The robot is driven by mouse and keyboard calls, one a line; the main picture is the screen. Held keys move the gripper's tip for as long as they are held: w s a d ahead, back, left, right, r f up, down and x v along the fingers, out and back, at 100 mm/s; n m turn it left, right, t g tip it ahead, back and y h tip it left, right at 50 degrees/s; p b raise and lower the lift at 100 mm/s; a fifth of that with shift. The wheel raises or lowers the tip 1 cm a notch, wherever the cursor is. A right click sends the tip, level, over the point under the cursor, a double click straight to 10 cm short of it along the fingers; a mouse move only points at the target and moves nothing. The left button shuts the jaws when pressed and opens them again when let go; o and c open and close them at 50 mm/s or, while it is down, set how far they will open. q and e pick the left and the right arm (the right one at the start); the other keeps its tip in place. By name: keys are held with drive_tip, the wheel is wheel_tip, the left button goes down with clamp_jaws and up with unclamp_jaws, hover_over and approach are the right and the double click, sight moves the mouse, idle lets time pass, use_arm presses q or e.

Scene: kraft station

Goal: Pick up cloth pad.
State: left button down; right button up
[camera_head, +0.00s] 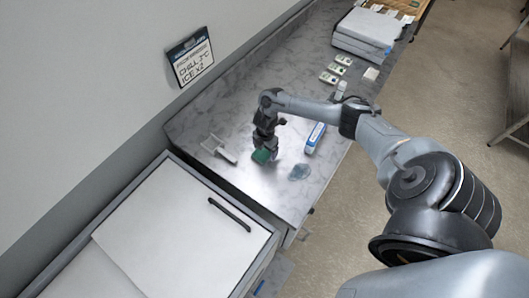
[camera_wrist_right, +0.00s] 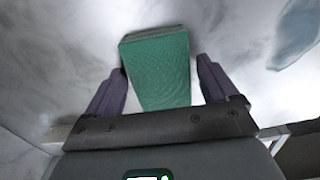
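The cloth pad is a green block-like piece (camera_head: 261,156) on the grey marbled counter, just under my right gripper (camera_head: 267,149). In the right wrist view the green pad (camera_wrist_right: 158,72) stands between the two dark fingers of my right gripper (camera_wrist_right: 162,70). The left finger is close against the pad's edge; a gap shows between the pad and the right finger. The fingers are apart and do not appear closed on it. The pad's lower end is hidden behind the gripper body. My left gripper is not in view.
A pale blue puddle-like patch (camera_head: 299,172) lies right of the pad. A blue-and-white box (camera_head: 315,138) lies behind it, and a white scoop-like tool (camera_head: 219,149) to the left. Small cards (camera_head: 336,69) and a white stack (camera_head: 363,36) are farther back. A white lidded unit (camera_head: 165,235) stands in front.

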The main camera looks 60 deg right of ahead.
sight(265, 150)
drive_tip(key=c, duration=0.8)
drive_tip(key=shift+r, duration=0.2)
drive_tip(key=shift+r, duration=0.65)
wheel_tip(265, 150, up, 3)
drive_tip(key=shift+f, duration=0.1)
drive_tip(key=s+d+r, duration=0.3)
drive_tip(key=s+r, duration=0.3)
drive_tip(key=s, duration=0.5)
drive_tip(key=shift+r, duration=0.3)
drive_tip(key=shift+s, duration=0.1)
